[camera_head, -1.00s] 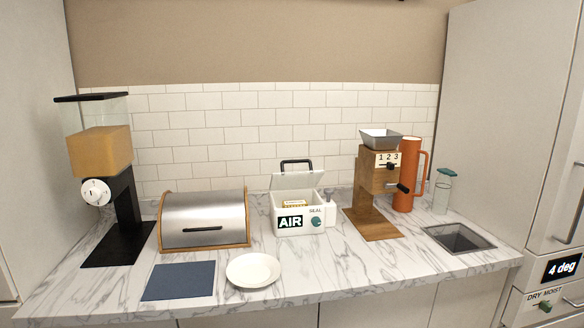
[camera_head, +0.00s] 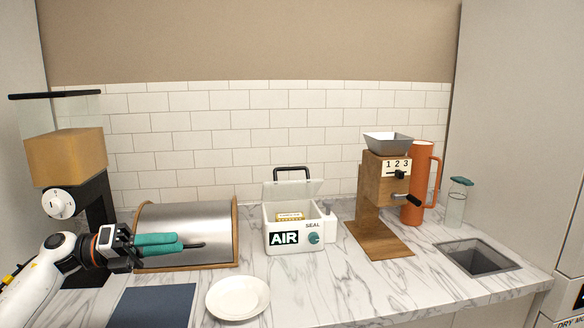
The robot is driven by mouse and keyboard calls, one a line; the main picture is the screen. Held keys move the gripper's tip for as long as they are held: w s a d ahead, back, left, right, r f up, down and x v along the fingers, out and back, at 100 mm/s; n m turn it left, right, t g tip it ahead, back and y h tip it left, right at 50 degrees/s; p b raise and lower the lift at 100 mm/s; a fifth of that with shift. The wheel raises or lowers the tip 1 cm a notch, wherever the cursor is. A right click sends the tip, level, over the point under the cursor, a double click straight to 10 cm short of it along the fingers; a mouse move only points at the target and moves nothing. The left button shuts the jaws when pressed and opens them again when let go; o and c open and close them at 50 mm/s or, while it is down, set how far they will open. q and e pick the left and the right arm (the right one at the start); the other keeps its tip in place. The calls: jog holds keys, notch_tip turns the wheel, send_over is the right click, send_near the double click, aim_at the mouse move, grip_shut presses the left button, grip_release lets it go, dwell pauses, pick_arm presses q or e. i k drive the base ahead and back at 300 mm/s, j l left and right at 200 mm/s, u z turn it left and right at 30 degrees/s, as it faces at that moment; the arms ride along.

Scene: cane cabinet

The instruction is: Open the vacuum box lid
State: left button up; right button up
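The white vacuum box (camera_head: 273,218) stands on the counter in the middle, with a black AIR label and a teal SEAL knob (camera_head: 314,238) on its front. Its lid (camera_head: 293,189) is raised and tilted back, with a dark handle (camera_head: 291,171) at the top. A yellowish packet (camera_head: 290,216) shows inside the box. My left gripper (camera_head: 190,244), with teal fingers, is in front of the bread box, left of the vacuum box and apart from it. Its fingers overlap from this angle, so its opening is unclear. My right gripper is not in view.
The steel bread box (camera_head: 190,222) is behind my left gripper. A white plate (camera_head: 238,298) and blue mat (camera_head: 152,308) lie in front. The wooden grinder (camera_head: 373,205), orange jug (camera_head: 416,185), glass bottle (camera_head: 456,205) and sink (camera_head: 478,258) are at right. The dispenser (camera_head: 66,160) stands at left.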

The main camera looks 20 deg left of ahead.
aim_at(293, 169)
jog(key=i+j, duration=0.1)
jog(key=i, duration=1.45)
